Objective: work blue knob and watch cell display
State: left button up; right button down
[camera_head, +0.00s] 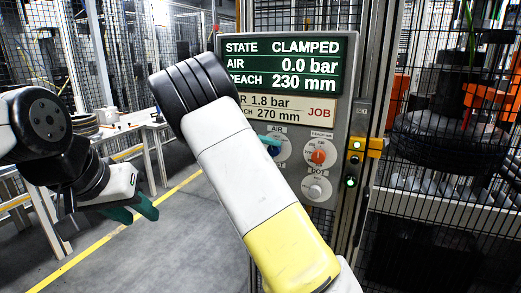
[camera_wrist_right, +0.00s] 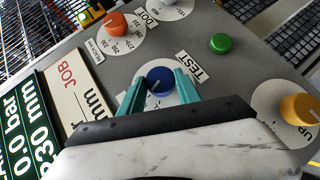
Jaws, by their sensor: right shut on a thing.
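The cell display (camera_head: 280,62) on the grey control panel reads STATE CLAMPED, AIR 0.0 bar, REACH 230 mm. A cream job card (camera_head: 290,107) below it, partly behind my right arm, shows 1.8 bar and 270 mm. The blue knob (camera_wrist_right: 160,80) sits on a white dial in the right wrist view. My right gripper (camera_wrist_right: 158,86) has a teal finger on each side of it and is shut on it. In the head view my right arm hides most of that grip. My left gripper (camera_head: 141,213) is open and empty, left of the panel.
An orange reach knob (camera_head: 318,157) and a grey knob (camera_head: 316,188) are close by on the panel. A green button (camera_wrist_right: 219,43) and a yellow knob (camera_wrist_right: 300,108) flank the blue one. A tyre (camera_head: 450,140) hangs behind mesh at right. Tables stand at left.

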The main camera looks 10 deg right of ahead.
jog(key=n+h, duration=0.3)
jog(key=shift+a+f, duration=0.15)
jog(key=shift+f, duration=0.2)
jog(key=shift+h, duration=0.4)
jog(key=c, duration=0.9)
grip_release()
jog(key=shift+o, duration=0.2)
